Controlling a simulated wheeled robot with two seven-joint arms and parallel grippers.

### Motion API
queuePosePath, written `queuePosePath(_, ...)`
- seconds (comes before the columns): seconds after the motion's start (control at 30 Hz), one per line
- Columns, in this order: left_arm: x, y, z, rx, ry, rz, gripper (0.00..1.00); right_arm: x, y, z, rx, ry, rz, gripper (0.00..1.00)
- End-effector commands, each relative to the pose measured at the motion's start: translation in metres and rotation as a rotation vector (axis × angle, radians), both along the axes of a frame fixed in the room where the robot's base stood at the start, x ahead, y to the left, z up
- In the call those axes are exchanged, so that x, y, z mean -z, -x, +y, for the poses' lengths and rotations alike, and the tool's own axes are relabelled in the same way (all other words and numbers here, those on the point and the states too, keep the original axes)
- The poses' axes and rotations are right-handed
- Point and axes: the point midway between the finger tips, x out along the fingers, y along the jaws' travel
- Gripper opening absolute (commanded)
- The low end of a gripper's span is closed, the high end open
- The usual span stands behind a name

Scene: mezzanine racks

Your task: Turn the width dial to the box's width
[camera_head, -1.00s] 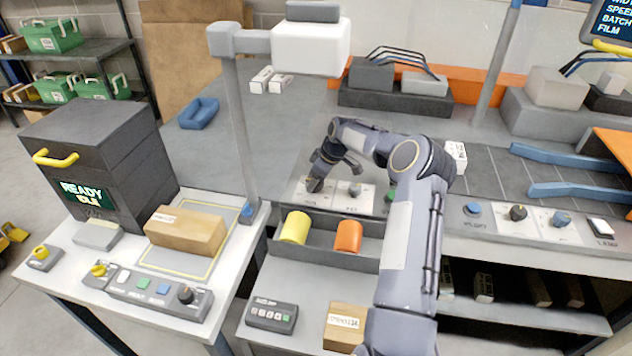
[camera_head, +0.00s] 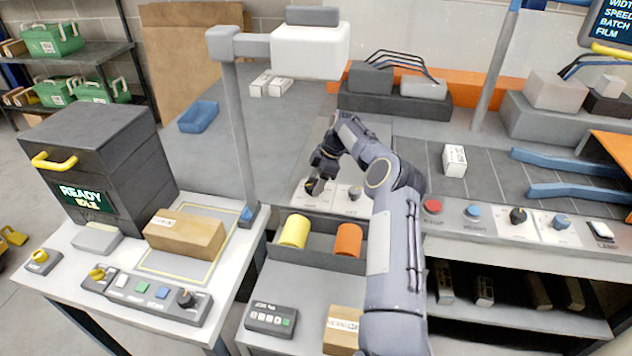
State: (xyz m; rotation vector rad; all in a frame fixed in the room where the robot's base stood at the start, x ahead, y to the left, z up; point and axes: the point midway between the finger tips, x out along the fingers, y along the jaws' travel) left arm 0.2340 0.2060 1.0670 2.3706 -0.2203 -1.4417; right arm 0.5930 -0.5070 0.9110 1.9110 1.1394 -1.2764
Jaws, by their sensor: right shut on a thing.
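My right gripper (camera_head: 316,182) is at the left dial (camera_head: 313,187) of a pale panel on the front edge of the grey worktop. It is shut on that dial and hides much of it; the label there is too small to read. A second dark dial (camera_head: 354,193) sits just right of it on the panel, free. A brown cardboard box (camera_head: 186,234) lies on the left table, near a yellow outline. A small white box (camera_head: 454,160) stands on the dark conveyor at right. My left gripper is not in view.
A grey post (camera_head: 240,130) with a white head (camera_head: 310,50) rises left of my gripper. A tray with yellow (camera_head: 295,231) and orange (camera_head: 348,240) rolls sits below the panel. A red button (camera_head: 432,207) and more dials line the right edge. A screen (camera_head: 612,20) is cut off at top right.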

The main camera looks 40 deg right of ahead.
Motion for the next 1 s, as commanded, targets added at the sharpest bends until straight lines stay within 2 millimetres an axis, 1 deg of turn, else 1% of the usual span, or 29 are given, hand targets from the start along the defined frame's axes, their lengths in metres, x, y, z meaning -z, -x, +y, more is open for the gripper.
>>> queuePosePath(0.4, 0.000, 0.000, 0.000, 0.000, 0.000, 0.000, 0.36, 0.000, 0.000, -0.001, -0.009, 0.003, 0.000, 0.29)
queuePosePath(0.43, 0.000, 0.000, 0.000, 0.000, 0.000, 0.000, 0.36, 0.000, 0.000, -0.001, -0.009, 0.003, 0.000, 0.54)
queuePosePath(0.5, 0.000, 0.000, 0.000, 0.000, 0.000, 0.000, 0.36, 0.000, 0.000, -0.001, -0.008, 0.002, 0.000, 0.63)
queuePosePath(0.6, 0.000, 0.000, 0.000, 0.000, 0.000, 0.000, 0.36, 0.000, 0.000, -0.001, -0.008, 0.002, 0.000, 0.73)
queuePosePath(0.87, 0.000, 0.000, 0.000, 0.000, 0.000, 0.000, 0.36, -0.001, 0.000, -0.001, -0.007, 0.001, 0.000, 0.73)
queuePosePath(1.0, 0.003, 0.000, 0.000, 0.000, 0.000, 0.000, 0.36, -0.012, 0.002, -0.005, -0.006, 0.003, -0.002, 0.73)
